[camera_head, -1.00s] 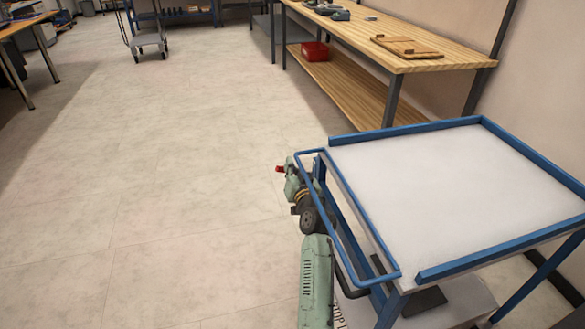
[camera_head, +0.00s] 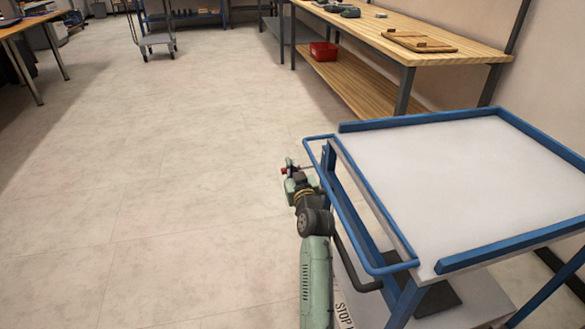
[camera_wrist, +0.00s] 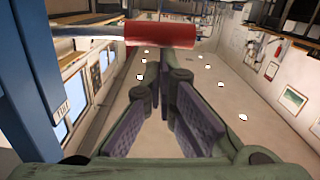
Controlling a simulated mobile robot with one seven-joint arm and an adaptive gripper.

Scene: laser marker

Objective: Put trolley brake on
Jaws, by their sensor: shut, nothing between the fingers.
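The trolley (camera_head: 455,165) has a blue frame and a pale top, and stands at the right in the head view. A red cylindrical handle (camera_wrist: 160,34) on a metal rod crosses in front of my fingertips in the wrist view. It shows small beside the trolley's left side in the head view (camera_head: 284,170). The rod runs left toward a blue post (camera_wrist: 35,90) with a small white label (camera_wrist: 62,108). My gripper (camera_wrist: 158,72) is shut and empty, its tips close to the red handle; I cannot tell whether they touch. My gripper is low beside the trolley's blue push bar (camera_head: 345,205).
A wooden workbench (camera_head: 440,52) with a red bin (camera_head: 323,51) on its shelf stands behind the trolley. Another cart (camera_head: 157,38) is far back. The pale floor (camera_head: 150,190) left of the trolley is clear. A "STOP" label (camera_head: 343,315) shows near the bottom.

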